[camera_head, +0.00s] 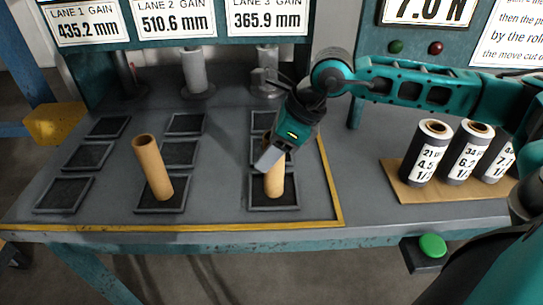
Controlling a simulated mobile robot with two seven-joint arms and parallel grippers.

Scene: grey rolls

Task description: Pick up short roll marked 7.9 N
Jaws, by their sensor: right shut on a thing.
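Several short dark grey rolls with white labels stand at the right. The rightmost roll (494,165) reads "7." with the rest cut off by my arm, so I cannot confirm 7.9 N. Beside it are a roll marked 6.2 (467,154) and one marked 4.5 (427,156). My right gripper (271,158) is away from them to the left. It is shut on the top of a tan cardboard tube (275,185), which stands upright at the front pad of the right-hand column. My left gripper is not in view.
The rolls stand on a tan board (405,190). Another tan tube (153,170) stands, slightly tilted, on the middle column's front pad. The left column's pads (65,194) are empty. A green button (432,246) sits at the front edge. Lane gain displays (177,20) and posts line the back.

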